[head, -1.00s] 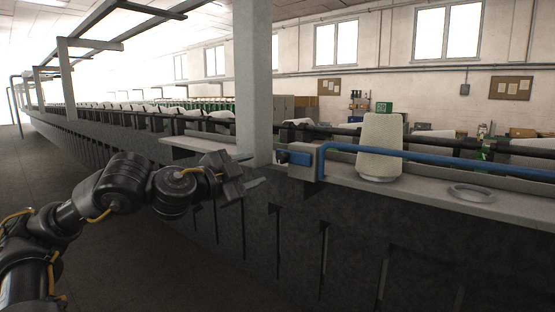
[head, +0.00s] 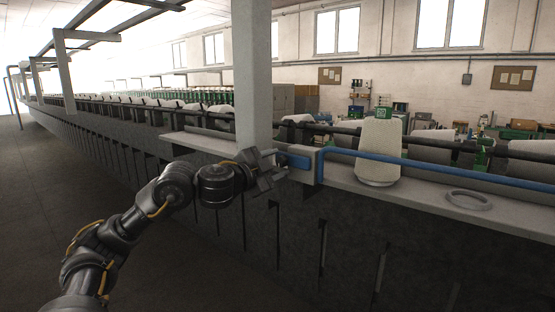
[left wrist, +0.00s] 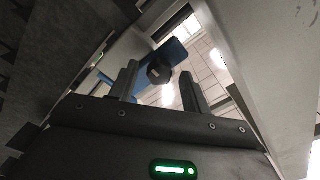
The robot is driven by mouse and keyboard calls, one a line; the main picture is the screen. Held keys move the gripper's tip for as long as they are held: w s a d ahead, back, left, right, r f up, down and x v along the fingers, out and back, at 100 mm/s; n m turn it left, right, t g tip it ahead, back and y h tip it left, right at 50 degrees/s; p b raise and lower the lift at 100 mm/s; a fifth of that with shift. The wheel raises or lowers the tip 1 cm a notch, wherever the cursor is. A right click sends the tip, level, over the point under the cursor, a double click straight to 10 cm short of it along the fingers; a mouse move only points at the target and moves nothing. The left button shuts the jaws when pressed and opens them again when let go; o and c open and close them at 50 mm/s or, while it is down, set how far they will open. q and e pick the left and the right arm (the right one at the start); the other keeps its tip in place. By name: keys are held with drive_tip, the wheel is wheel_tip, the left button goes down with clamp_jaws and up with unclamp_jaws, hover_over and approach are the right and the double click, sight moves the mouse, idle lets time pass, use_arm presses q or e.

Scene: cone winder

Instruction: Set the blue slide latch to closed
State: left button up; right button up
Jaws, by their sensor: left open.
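I cannot tell whether a finger touches the knob. My right gripper is out of view.
A grey post (head: 254,75) stands just left of the latch. A grey ring (head: 468,200) lies on the ledge (head: 430,202). The floor at left is clear.

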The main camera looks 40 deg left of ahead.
use_arm(q)
drive_tip(key=shift+w, duration=0.55)
clamp_jaws()
